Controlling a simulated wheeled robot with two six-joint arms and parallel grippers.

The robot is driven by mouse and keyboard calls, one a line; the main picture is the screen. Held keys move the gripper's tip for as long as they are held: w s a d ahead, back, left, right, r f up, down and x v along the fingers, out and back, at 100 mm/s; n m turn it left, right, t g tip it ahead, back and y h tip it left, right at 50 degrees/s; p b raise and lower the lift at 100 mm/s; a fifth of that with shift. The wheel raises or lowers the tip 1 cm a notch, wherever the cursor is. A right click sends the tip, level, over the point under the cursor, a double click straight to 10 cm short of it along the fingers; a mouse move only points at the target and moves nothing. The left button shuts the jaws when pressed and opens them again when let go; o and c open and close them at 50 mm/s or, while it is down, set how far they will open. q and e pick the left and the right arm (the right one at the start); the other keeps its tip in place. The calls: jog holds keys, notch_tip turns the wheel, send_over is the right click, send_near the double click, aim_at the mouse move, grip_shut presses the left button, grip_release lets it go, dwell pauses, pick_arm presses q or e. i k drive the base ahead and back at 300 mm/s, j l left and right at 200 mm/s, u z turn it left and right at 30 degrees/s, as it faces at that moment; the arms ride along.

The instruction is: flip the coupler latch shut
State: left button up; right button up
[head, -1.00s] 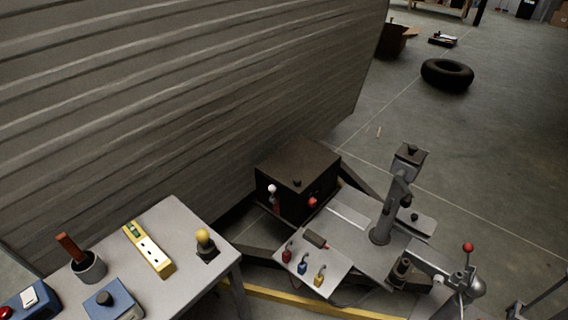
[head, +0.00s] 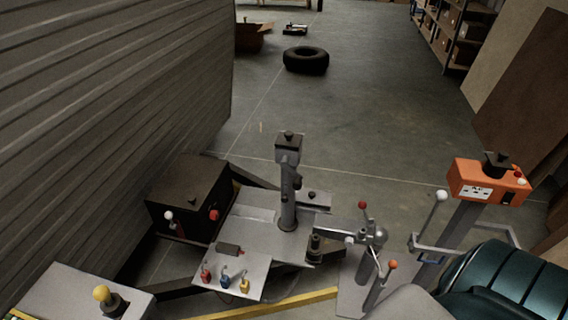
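The trailer tongue's coupler (head: 372,240) is a grey metal assembly right of the jack post in the head view. A thin lever with a red knob (head: 363,205) stands roughly upright on it. A second short lever with an orange-red knob (head: 392,265) rises at a tilt just in front. I cannot tell for sure which of these is the coupler latch. A round silver part (head: 381,236) sits beside the red-knobbed lever. Neither of my grippers shows in this view.
A jack post (head: 288,185) stands left of the coupler, beside a dark box (head: 188,196). A small panel (head: 228,275) carries coloured switches. An orange control box (head: 486,182) and a white-knobbed lever (head: 438,205) stand right. A teal ribbed object (head: 505,285) fills the lower right. Open floor lies behind.

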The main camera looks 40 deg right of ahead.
aim_at(362, 205)
jog(key=z, duration=1.85)
